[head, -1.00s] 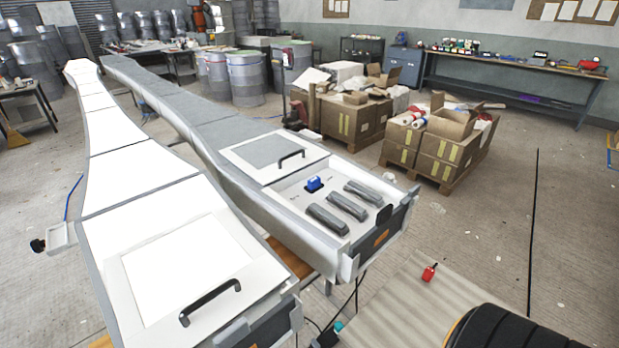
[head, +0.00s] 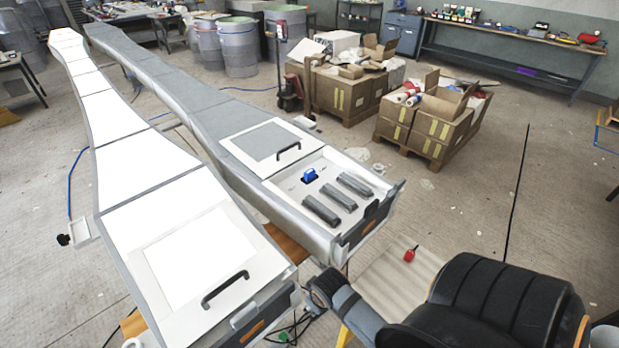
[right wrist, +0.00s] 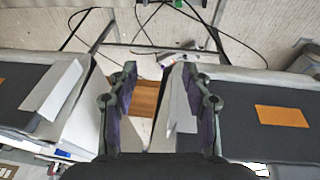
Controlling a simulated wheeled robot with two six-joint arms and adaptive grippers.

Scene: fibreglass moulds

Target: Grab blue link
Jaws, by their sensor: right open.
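The blue link (head: 310,175) stands in the open, light-coloured recess at the near end of the grey mould (head: 255,135) in the head view. It is beside several dark grey bars (head: 338,198). My right arm comes in from the lower right, with its wrist in front of the mould's near end and below the link. In the right wrist view my right gripper (right wrist: 160,90) is open, with nothing between its fingers. That view looks down on the ends of both moulds and the gap between them; the blue link is not seen there. My left gripper is not in view.
A white mould (head: 140,185) with a black handle lies left of the grey one. A red object (head: 409,255) lies on the mat at right. Cables (right wrist: 150,35) run on the floor. Cardboard boxes (head: 415,125) stand on pallets behind; open floor lies right of them.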

